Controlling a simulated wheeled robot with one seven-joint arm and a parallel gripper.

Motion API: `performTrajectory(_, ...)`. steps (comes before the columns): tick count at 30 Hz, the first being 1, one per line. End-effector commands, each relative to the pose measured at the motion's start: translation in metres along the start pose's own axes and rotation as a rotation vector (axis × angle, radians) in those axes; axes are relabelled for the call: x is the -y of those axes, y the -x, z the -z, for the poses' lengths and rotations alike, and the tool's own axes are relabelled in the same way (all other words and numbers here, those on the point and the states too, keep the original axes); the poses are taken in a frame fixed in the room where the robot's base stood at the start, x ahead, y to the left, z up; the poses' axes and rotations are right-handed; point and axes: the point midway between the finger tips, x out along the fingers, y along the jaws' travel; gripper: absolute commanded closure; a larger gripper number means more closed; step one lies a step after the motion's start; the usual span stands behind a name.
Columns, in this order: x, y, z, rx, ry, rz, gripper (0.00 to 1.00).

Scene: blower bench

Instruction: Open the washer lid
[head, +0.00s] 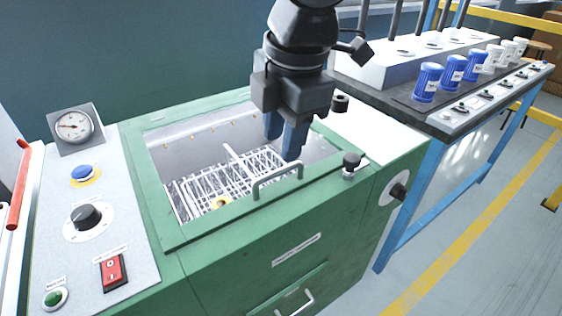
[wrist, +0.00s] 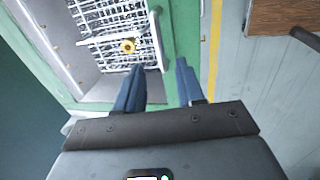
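The green washer (head: 240,240) stands in front of me. Its lid is a green frame (head: 185,237) around a see-through opening, lying flat on top. A bar handle (head: 278,184) stands on the lid's front edge; it also shows in the wrist view (wrist: 156,40). My gripper (head: 282,147) is over the lid, just behind and above the handle in the head view. In the wrist view its dark blue fingers (wrist: 160,64) are apart with nothing between them, and the handle lies ahead, roughly in line with the gap. I cannot tell whether they touch it.
A wire basket (head: 235,175) with a yellow part (head: 220,202) shows inside the washer. A control panel (head: 95,220) is at left. A dark knob (head: 351,162) stands right of the handle. A bench (head: 440,120) with blue and white cups is at right.

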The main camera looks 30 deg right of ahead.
Motion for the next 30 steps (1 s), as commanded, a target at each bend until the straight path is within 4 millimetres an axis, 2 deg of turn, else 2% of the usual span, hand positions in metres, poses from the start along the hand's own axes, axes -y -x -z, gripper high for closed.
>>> performTrajectory(3, 0.001, -0.021, 0.001, -0.001, 0.0, 0.002, 0.62)
performTrajectory(10, 0.0, -0.052, 0.001, -0.003, -0.001, 0.001, 0.62)
performTrajectory(15, 0.0, -0.061, 0.001, -0.003, 0.0, -0.001, 0.62)
performTrajectory(23, 0.0, -0.061, 0.001, -0.004, 0.0, -0.001, 0.62)
performTrajectory(30, 0.0, -0.061, 0.001, -0.004, 0.0, -0.001, 0.85)
